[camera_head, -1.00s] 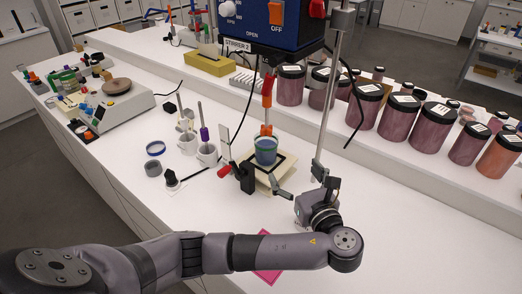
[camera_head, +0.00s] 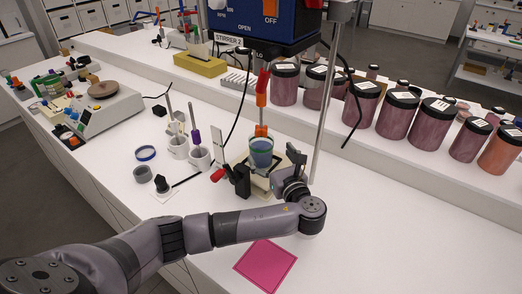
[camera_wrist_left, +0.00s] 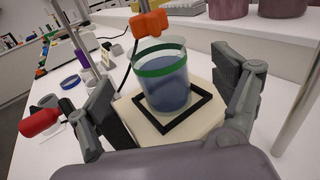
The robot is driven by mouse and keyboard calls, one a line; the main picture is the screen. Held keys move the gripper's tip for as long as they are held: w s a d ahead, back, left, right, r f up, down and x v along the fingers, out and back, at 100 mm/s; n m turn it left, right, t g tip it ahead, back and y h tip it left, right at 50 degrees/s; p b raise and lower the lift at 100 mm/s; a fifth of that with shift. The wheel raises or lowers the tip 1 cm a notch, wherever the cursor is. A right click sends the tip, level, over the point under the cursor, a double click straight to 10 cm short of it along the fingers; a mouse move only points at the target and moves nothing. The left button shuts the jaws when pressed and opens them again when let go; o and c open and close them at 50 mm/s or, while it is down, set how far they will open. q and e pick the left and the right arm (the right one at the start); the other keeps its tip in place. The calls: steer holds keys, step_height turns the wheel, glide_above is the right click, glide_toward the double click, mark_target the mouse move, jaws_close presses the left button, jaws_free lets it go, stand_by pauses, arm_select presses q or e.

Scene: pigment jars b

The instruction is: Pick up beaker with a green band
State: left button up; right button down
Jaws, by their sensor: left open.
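The beaker with a green band (camera_head: 261,153) stands upright under the stirrer and holds blue liquid. It sits on a cream block with a black square frame (camera_wrist_left: 205,101). In the left wrist view the beaker (camera_wrist_left: 164,82) is centred between the fingers. My left gripper (camera_head: 268,172) is open, with one finger on each side of the beaker; its fingers (camera_wrist_left: 168,105) show gaps to the glass. The stirrer's orange part (camera_wrist_left: 149,23) is above the beaker's rim. My right gripper is not in view.
The blue stirrer unit (camera_head: 262,22) hangs above, with a metal rod (camera_head: 331,100) to the right. A red-tipped black clamp (camera_head: 238,180) is left of the beaker. White mugs (camera_head: 199,158) stand further left. Large pigment jars (camera_head: 396,113) line the right. A pink square (camera_head: 266,264) lies in front.

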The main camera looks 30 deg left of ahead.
mark_target(261, 142)
arm_select(q)
steer(key=shift+x, duration=0.95)
steer(key=shift+w+a+r+p, duration=0.2)
steer(key=shift+w+a+p, duration=0.1)
steer(key=shift+a+p, duration=0.15)
steer(key=p+x, duration=0.1)
steer(key=x, duration=0.2)
steer(key=shift+w+a+f, duration=0.15)
steer(key=shift+a, duration=0.15)
steer(key=shift+w+a+f, duration=0.15)
steer(key=shift+w+a, duration=0.05)
steer(key=shift+a, duration=0.05)
steer(key=shift+d, duration=0.1)
steer(key=shift+c, duration=0.8)
steer(key=c, duration=1.3)
steer(key=shift+c, duration=0.7)
